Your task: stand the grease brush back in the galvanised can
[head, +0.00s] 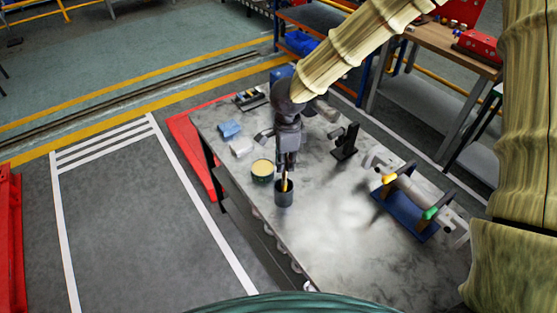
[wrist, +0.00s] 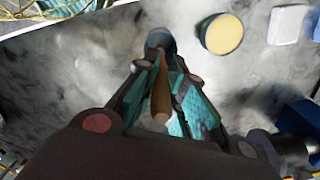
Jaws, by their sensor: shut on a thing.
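The grease brush shows as a wooden handle (head: 285,184) at the mouth of the dark grey can (head: 284,197), near the table's left edge. My gripper (head: 287,168) is right above the can, pointing down, shut on the handle. In the wrist view the brown brush handle (wrist: 160,92) lies between the teal-padded fingers of my gripper (wrist: 162,70). The can (wrist: 160,38) shows just beyond the fingertips there. The brush's lower end is hidden, and I cannot tell if it touches the can's bottom.
A tin of yellow grease (head: 262,170) stands close beside the can at its upper left. A white block (head: 242,147) and a blue block (head: 229,129) lie farther back. A black stand (head: 345,142) and a blue rack with handled tools (head: 405,213) are at right. The front tabletop is clear.

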